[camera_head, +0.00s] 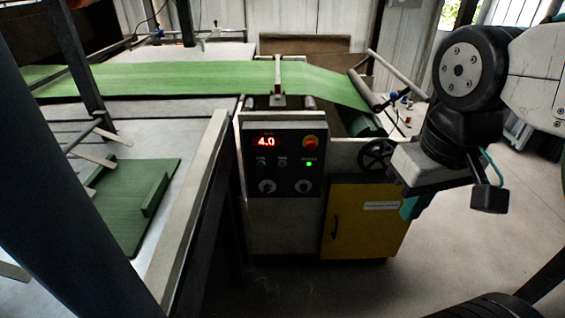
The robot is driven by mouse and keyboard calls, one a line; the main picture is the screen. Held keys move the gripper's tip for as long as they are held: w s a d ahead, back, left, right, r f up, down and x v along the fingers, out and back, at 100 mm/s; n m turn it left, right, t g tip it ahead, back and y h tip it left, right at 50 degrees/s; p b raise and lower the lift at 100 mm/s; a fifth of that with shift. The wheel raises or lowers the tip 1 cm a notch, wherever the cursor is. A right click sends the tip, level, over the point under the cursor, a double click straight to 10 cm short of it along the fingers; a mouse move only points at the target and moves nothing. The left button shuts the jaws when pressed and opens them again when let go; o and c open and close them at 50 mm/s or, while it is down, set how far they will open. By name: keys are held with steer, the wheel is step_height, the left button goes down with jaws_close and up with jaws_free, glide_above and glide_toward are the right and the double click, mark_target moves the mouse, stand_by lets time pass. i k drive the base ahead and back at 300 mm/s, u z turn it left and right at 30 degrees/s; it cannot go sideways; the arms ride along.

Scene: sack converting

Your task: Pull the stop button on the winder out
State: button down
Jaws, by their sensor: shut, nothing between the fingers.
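The winder's dark control panel (285,160) faces me in the middle of the view. My gripper (409,208) is to the right of the panel, in front of the machine's right side, with teal tips pointing down. It is shut and empty, apart from the button.
The panel has a red display (266,142) reading 4.0, a lit green lamp (309,164) and two lower dials. A black handwheel (376,154) and a yellow cabinet door (362,222) lie near my gripper. Green web (200,77) runs across the top. Floor (500,240) at right is clear.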

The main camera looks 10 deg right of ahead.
mark_target(311, 145)
steer(key=u, duration=0.1)
steer(key=k, duration=0.45)
steer(key=z, duration=0.75)
steer(key=i, duration=1.2)
steer(key=u, duration=0.85)
